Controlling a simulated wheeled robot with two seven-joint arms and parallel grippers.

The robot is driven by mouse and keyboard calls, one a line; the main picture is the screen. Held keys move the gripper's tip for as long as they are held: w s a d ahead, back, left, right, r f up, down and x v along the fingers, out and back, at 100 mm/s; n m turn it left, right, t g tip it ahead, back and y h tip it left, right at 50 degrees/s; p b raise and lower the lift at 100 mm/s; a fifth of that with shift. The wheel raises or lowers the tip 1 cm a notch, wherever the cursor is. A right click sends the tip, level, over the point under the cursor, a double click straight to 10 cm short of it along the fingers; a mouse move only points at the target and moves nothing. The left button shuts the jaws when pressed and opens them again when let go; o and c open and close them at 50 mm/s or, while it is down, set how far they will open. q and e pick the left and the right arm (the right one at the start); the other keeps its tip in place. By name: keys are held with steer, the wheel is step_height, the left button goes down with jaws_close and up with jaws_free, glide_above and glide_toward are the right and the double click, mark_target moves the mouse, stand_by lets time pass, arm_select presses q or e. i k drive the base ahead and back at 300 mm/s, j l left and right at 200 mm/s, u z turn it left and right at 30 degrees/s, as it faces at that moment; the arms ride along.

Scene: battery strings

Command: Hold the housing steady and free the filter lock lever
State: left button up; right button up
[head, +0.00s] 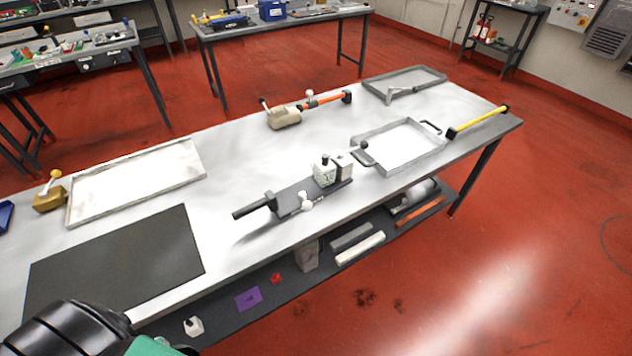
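A dark flat fixture (294,203) with white blocks (325,170) on it and a black rod handle sticking out to the left lies near the front edge of the workbench. A small white knobbed part stands at its front. A beige body (285,118) with a white-tipped lever and an orange-and-black bar beside it sits at the back middle. A brass body with a yellow knob (50,195) sits at the far left. I cannot tell which of these is the housing or the lock lever. Part of my black and green arm shows at bottom left; neither gripper is in view.
On the workbench are a shallow white tray (72,208), a black mat (115,265), a grey handled tray (358,142), another grey tray (369,87) and a yellow bar (478,122). Loose items lie on the lower shelf.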

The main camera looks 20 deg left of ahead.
mark_target(363, 144)
steer(key=i+l, duration=0.5)
steer(key=i, duration=0.2)
steer(key=i+u, duration=0.1)
steer(key=u, duration=0.3)
steer(key=i+l+u, duration=0.1)
steer(key=u, duration=0.35)
steer(key=l+u, duration=0.2)
steer(key=u, duration=0.2)
steer(key=i+l+u, duration=0.1)
steer(key=u, duration=0.3)
